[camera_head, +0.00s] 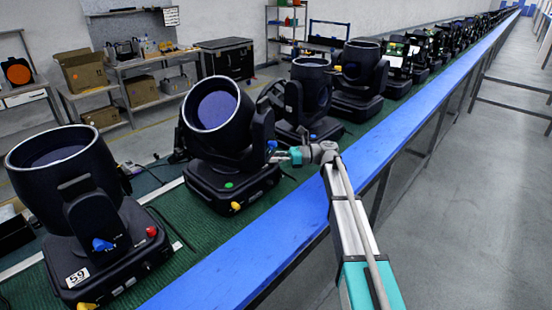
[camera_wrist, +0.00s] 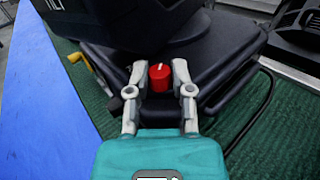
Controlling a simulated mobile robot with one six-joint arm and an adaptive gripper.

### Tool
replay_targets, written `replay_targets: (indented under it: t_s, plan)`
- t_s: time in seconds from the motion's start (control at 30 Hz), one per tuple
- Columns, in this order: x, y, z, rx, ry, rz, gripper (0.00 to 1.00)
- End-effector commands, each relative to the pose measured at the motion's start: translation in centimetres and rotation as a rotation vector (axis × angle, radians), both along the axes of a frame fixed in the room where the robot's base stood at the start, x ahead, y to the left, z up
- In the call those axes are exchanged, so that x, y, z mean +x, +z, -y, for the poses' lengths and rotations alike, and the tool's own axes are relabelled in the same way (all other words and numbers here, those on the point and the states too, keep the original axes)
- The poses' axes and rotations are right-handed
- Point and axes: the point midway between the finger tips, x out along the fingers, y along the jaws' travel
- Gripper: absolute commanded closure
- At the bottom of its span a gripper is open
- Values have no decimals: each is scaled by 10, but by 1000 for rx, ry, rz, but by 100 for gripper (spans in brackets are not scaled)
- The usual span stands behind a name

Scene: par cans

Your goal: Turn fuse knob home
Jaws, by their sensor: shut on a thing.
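The fuse knob (camera_wrist: 160,77) is a red round knob with a white mark on top. In the wrist view it sits between the two fingertips of my gripper (camera_wrist: 160,82), against the black base of a stage light (camera_wrist: 205,40). My gripper is shut on the knob, one finger on each side. In the head view my gripper (camera_head: 283,157) reaches the right side of the second light from the front (camera_head: 232,185). The knob itself is hidden there.
A nearer light (camera_head: 75,225) with a blue knob, a red knob and a "59" label stands at the left. More lights line the green belt behind. A blue rail (camera_head: 240,262) edges the belt. A yellow knob (camera_wrist: 75,57) and a black cable (camera_wrist: 262,105) lie near my gripper.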

Motion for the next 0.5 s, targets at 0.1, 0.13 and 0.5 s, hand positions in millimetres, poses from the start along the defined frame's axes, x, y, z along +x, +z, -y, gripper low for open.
replay_targets:
  t_s: [0.1,0.13,0.5]
  plan:
    - [1,0,-3,1,67,0,100]
    - [1,0,-3,0,81,0,100]
    - [-2,0,-3,0,141,0,100]
